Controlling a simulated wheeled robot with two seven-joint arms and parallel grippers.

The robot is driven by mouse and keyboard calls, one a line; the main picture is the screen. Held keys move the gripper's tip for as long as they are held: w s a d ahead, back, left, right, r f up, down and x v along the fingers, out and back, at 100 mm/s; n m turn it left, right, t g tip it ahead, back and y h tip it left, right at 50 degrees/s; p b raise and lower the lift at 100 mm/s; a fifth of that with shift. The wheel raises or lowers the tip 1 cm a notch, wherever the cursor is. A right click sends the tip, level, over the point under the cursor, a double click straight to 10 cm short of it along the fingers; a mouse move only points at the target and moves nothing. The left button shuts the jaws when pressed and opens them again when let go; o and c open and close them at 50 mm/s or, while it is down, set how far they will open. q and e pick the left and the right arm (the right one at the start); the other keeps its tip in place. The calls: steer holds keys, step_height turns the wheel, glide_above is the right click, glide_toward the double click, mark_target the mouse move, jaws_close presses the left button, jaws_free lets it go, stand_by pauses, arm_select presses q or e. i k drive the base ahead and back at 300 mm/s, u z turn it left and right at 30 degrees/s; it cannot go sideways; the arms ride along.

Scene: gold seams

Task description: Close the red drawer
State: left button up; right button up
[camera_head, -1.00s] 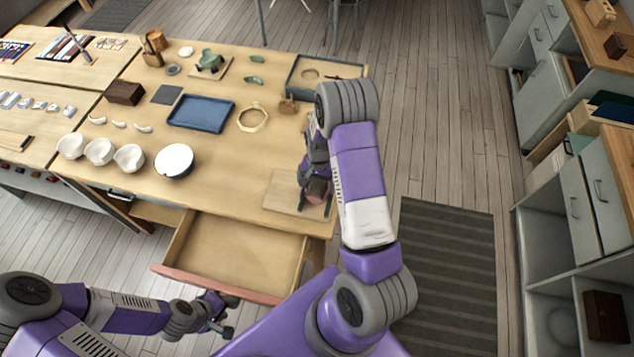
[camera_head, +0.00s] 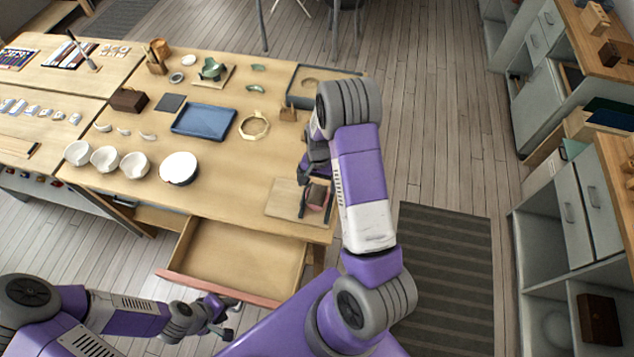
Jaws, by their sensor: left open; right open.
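The red drawer (camera_head: 225,288) is pulled out from the front of the wooden worktable; its red front edge faces me and its wooden inside looks empty. My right gripper (camera_head: 316,205) is open above the right part of the table, over a wooden board. A small brownish object (camera_head: 318,194) shows at its fingers, partly hidden; I cannot tell if it lies between them.
The worktable (camera_head: 230,195) carries white bowls (camera_head: 105,159), a white plate (camera_head: 179,168), a blue tray (camera_head: 204,121) and a wooden ring (camera_head: 254,126). The wooden board (camera_head: 284,199) lies near the right front edge. Shelves stand at the right, past a striped mat (camera_head: 445,270).

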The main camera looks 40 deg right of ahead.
mark_target(251, 267)
steer(key=k, duration=1)
